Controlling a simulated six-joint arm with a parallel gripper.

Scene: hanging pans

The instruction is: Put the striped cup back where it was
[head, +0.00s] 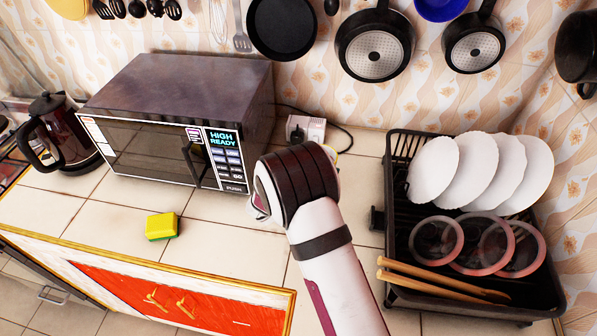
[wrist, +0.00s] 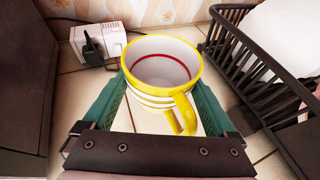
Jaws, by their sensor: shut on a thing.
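The striped cup (wrist: 150,100) is yellow and white with a thin red ring inside. In the wrist view it stands upright, with its handle toward the camera. My gripper (wrist: 158,84) has one green finger on each side of the cup and is shut on it. I cannot tell whether the cup's base touches the tiled counter. In the head view my arm hides the gripper and nearly all of the cup, between the microwave and the dish rack.
A microwave (head: 160,150) stands left and a black dish rack (head: 393,190) with plates and bowls right. A white socket box (head: 314,130) with a plug is behind. A sponge (head: 161,226) lies front left. Pans (head: 374,45) hang above. Free tiles lie before the microwave.

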